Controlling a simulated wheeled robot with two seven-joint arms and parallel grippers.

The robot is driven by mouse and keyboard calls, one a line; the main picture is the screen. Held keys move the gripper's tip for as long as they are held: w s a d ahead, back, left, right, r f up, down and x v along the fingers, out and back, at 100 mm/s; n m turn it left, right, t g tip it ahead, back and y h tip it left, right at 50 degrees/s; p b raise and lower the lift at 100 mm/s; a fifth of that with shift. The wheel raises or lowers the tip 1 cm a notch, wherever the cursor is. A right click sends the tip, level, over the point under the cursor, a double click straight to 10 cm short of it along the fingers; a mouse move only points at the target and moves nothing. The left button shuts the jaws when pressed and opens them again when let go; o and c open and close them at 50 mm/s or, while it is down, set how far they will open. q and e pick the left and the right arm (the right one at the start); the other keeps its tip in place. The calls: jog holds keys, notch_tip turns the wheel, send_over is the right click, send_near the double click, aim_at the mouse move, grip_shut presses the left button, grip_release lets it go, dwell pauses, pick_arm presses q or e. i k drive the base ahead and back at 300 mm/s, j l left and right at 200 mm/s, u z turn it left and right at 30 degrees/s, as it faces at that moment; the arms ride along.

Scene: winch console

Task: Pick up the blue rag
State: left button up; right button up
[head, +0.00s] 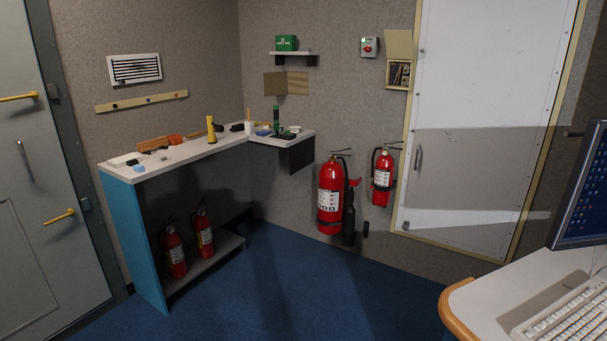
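Two small blue things lie on the white L-shaped counter (195,152). One light-blue piece (139,168) is near the counter's left front end. A flatter blue item (263,132) lies near the back corner, beside a dark green bottle (276,120). Both are too small for me to tell which is the blue rag. Neither of my grippers shows in the head view.
A yellow flashlight (211,130) and orange-brown items (155,143) stand on the counter. Fire extinguishers (330,195) hang on the wall, and others (174,252) stand on the shelf below. A desk (490,300) is at right. Blue floor (270,290) before the counter is clear.

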aim_at(263, 134)
jog(key=i, duration=2.65)
